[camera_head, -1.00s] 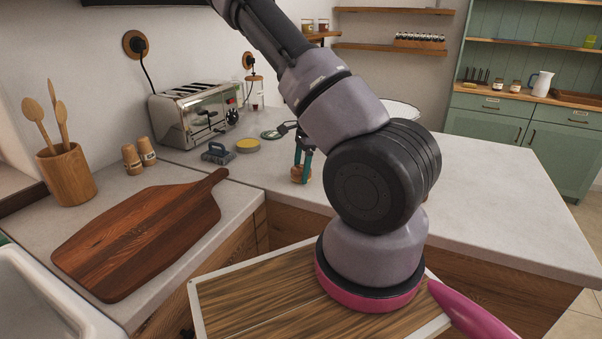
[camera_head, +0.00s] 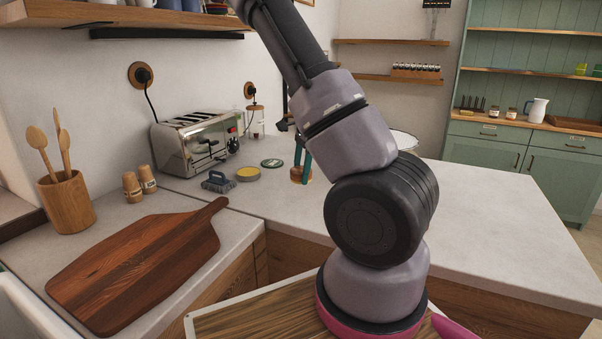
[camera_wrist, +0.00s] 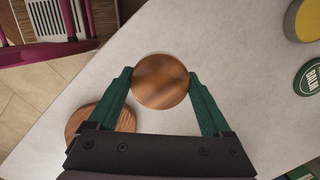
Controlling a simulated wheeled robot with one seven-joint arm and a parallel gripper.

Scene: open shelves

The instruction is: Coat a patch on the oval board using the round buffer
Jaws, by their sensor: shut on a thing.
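My gripper (camera_head: 303,160) has green fingers shut on the sides of a round wooden buffer (camera_wrist: 160,81), seen from above in the wrist view. The buffer (camera_head: 301,175) also shows below the fingers in the head view; its underside is hidden. A brown wooden piece with a rounded outline, seemingly the oval board (camera_wrist: 90,118), lies on the counter. It is partly hidden by the left finger in the wrist view, and my arm seems to hide it in the head view. The buffer appears above the counter; exact clearance cannot be told.
An open tin of yellow paste (camera_head: 248,174), a green balm lid (camera_head: 272,163) and a dark brush-like tool (camera_head: 219,182) lie left of the gripper. A toaster (camera_head: 195,145) stands behind. A handled chopping board (camera_head: 140,260) lies at front left. The right counter (camera_head: 510,235) is clear.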

